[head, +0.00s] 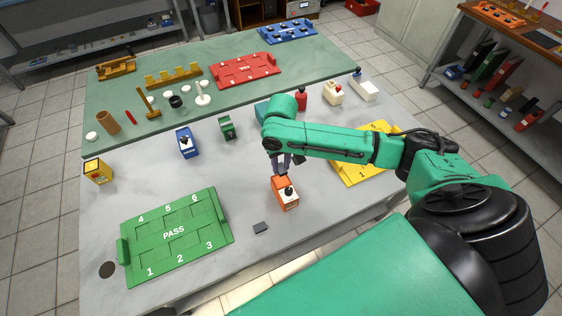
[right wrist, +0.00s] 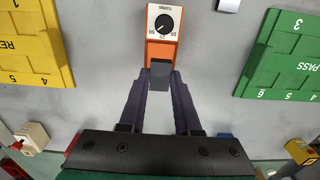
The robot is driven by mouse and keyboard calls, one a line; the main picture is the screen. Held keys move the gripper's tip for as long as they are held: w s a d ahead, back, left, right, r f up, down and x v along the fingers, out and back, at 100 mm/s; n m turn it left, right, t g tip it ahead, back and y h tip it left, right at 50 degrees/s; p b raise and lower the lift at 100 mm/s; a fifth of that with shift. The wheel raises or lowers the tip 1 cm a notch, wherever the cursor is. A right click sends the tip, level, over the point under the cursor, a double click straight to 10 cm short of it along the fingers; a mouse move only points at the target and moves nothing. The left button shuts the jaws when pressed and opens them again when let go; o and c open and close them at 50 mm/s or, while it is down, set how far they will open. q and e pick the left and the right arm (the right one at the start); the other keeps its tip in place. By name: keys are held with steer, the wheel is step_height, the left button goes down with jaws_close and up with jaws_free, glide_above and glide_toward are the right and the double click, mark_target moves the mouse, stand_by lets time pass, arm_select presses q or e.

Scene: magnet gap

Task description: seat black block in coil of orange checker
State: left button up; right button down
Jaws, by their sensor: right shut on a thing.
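The orange checker (head: 285,194) stands on the grey table, near its front edge in the head view. In the right wrist view the orange checker (right wrist: 162,22) shows its white face and black dial at the top. My right gripper (right wrist: 159,82) is shut on a small black block (right wrist: 160,75), held at the lower end of the checker's orange body. In the head view my right gripper (head: 283,170) is just behind the checker, partly hidden by my arm. The coil is hidden, so I cannot tell whether the block is inside it. My left gripper is not in view.
The green PASS tray (head: 175,235) is at left, a yellow tray (head: 350,172) at right. Blue (head: 187,143), green (head: 227,128) and yellow (head: 97,170) devices stand behind. Grey table between them is clear.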

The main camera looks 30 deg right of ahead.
mark_target(281, 181)
steer(key=shift+s+a, duration=0.1)
steer(key=shift+r+p, duration=0.15)
steer(key=shift+p, duration=0.55)
step_height(281, 181, down, 2)
steer(key=shift+f+b, duration=0.2)
steer(key=shift+b, duration=0.5)
steer(key=shift+f+b, duration=0.75)
steer(key=shift+f, duration=0.95)
steer(key=shift+f, duration=0.2)
steer(key=c, duration=0.5)
jaws_free()
